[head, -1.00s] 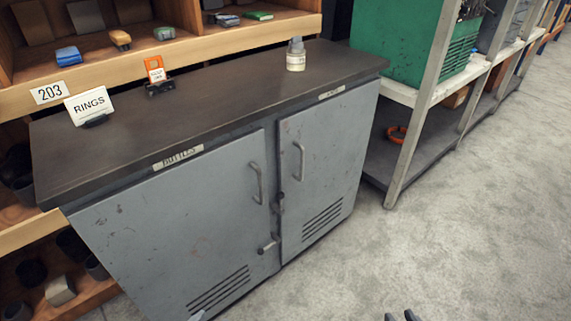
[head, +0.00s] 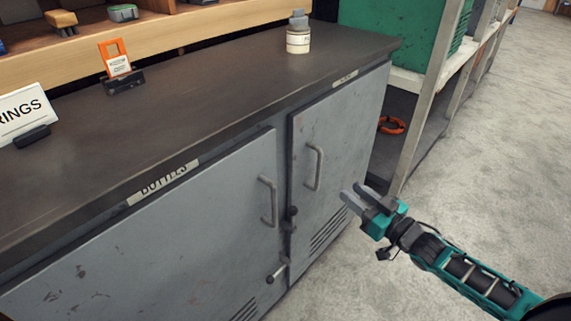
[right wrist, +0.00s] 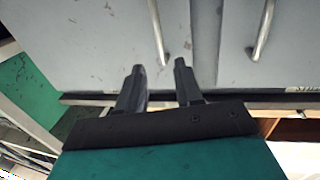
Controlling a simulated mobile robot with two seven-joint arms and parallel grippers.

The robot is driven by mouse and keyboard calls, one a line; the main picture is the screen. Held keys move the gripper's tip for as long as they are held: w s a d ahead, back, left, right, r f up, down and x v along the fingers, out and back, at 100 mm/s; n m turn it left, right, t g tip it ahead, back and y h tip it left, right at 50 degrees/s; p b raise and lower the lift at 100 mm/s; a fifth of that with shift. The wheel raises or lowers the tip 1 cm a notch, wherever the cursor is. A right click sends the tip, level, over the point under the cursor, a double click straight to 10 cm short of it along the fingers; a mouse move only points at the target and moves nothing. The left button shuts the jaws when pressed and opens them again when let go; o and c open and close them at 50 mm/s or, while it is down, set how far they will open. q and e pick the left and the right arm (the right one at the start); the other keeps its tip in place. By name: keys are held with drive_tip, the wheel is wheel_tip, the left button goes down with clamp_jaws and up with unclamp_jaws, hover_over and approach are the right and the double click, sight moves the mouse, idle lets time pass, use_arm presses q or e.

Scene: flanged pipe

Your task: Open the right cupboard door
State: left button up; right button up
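The right cupboard door (head: 336,150) is grey and shut, with a vertical bar handle (head: 315,167) near its left edge. In the right wrist view two bar handles show; the left one (right wrist: 157,32) lies just beyond the fingertips. My right gripper (head: 352,197) is to the right of the right door's handle and apart from it, with its fingers parted and nothing between them. It also shows open in the right wrist view (right wrist: 160,75). My left gripper is not in view.
The left door (head: 180,240) is shut, with its own handle (head: 268,201). Dark latch knobs (head: 291,212) sit between the doors. A bottle (head: 298,35), an orange tag and a RINGS sign stand on the dark top. A shelf rack (head: 430,100) stands right; floor at right is clear.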

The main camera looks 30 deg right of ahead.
sight(319, 166)
drive_tip(key=w+b, duration=0.1)
drive_tip(key=w, duration=0.3)
drive_tip(key=w+a+b, duration=0.1)
drive_tip(key=w, duration=0.3)
drive_tip(key=w+a+b, duration=0.1)
drive_tip(key=w, duration=0.3)
drive_tip(key=shift+w+a, duration=0.2)
drive_tip(key=shift+w, duration=0.15)
drive_tip(key=shift+r, duration=0.1)
clamp_jaws()
